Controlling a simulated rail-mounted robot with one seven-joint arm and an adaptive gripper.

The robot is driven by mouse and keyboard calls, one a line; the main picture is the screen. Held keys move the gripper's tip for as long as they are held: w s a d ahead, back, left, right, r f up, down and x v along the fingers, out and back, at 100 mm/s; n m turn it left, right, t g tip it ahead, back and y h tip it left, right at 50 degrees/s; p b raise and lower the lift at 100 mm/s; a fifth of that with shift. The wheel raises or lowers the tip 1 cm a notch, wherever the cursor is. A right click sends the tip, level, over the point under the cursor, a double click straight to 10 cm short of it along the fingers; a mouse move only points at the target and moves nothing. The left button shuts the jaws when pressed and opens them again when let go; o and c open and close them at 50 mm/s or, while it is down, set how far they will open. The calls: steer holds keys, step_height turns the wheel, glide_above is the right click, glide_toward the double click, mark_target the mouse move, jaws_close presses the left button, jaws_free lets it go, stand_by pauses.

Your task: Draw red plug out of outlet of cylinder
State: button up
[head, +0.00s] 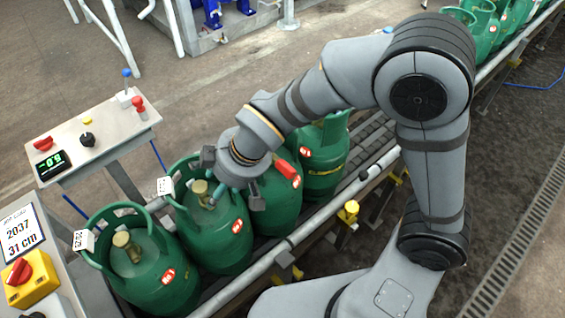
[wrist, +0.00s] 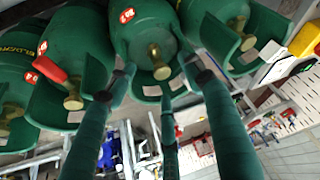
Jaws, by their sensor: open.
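The red plug (head: 285,168) sits at the collar of a green cylinder (head: 280,203), third from the left in the front row. In the wrist view the red plug (wrist: 50,69) is at the left, against a brass valve (wrist: 73,98). My gripper (head: 234,203) is open over the neighbouring cylinder (head: 222,238), left of the plugged one, and partly hides both. In the wrist view, my spread, empty fingers (wrist: 160,88) surround that neighbour's bare brass valve (wrist: 155,56) from below. The red plug is outside my fingers. The plugged cylinder's outlet is hidden in the head view.
More green cylinders stand close on both sides, including one (head: 135,270) at the left front and one (head: 325,155) behind. The conveyor rail (head: 290,248) runs along them. A control panel (head: 85,140) stands at the left. Raised collars crowd the valves.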

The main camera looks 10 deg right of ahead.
mark_target(285, 165)
steer(key=shift+w, duration=0.1)
stand_by(0.4)
